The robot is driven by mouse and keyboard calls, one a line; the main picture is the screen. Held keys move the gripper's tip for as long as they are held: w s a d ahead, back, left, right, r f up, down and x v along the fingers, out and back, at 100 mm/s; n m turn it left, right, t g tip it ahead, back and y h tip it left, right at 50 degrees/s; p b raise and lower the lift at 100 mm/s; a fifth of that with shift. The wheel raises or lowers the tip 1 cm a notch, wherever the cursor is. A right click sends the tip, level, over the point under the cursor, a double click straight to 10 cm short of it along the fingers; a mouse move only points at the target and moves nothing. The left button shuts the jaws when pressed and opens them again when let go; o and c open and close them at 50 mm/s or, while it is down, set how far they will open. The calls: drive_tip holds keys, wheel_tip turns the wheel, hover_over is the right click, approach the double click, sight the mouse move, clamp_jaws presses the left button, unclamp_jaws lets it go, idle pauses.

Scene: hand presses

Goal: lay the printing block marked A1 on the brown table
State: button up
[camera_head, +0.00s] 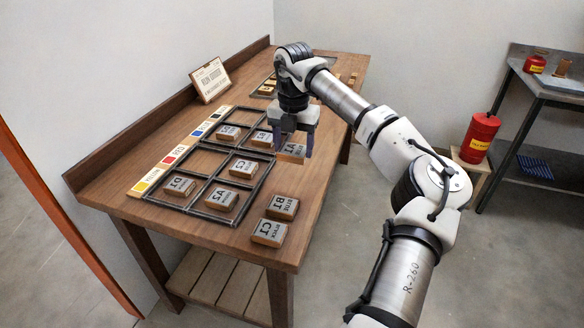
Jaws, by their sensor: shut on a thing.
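My gripper (297,143) is shut on a wooden block with a grey face (290,155). Its mark is partly hidden by the fingers but looks like A1. The held block is over the right part of the brown table (315,180), to the right of the dark grid frame. I cannot tell whether it touches the table top or hangs just above it.
The dark grid frame (208,178) holds several marked blocks, including C2 (243,169) and D1 (180,187). Two loose blocks (283,207) (270,234) lie near the front right edge. A sign (210,80) stands at the back. Bare wood shows between the held block and the loose ones.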

sight(293, 189)
wheel_tip(293, 189, down, 11)
drive_tip(key=shift+r+p, duration=0.2)
drive_tip(key=shift+p, duration=0.5)
drive_tip(key=shift+f, duration=0.15)
drive_tip(key=o, duration=1)
drive_tip(key=shift+o, duration=0.2)
